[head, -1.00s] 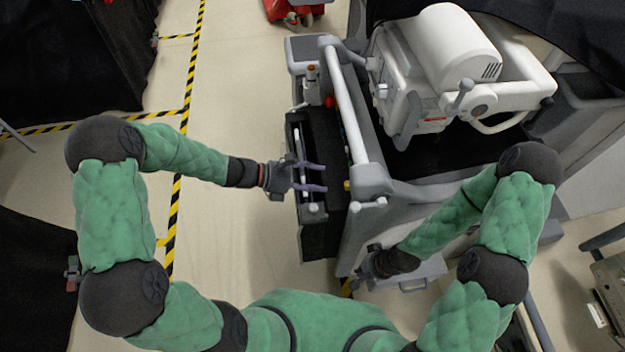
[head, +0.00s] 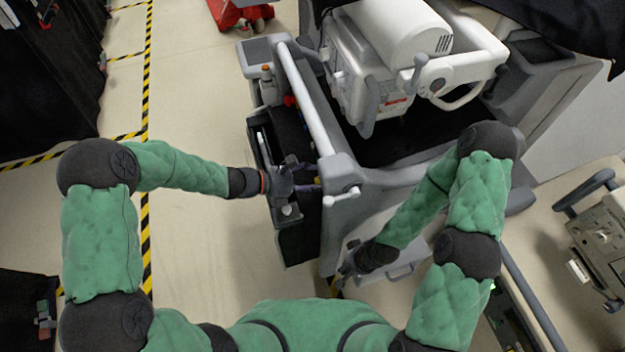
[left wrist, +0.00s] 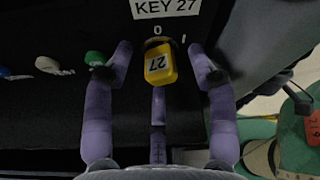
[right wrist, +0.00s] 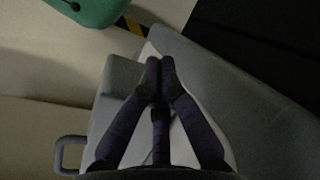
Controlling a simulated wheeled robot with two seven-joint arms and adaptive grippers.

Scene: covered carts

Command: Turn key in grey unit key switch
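The grey unit (head: 395,180) stands right of centre in the head view, with a black panel on its left side. In the left wrist view a yellow key tag marked 27 (left wrist: 160,63) sits under the KEY 27 label (left wrist: 166,7). The marks 0 and I are above it, and the tag hangs below the 0. My left gripper (left wrist: 162,58) is open, its purple fingers on either side of the tag with gaps. The switch behind the tag is mostly hidden. My right gripper (right wrist: 160,75) is shut and empty, low beside the unit.
Green (left wrist: 95,58), white (left wrist: 48,65) and blue (left wrist: 5,71) tags sit left of the yellow one. A white machine (head: 390,50) stands on the unit. Open floor (head: 200,240) with striped tape lies to the left.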

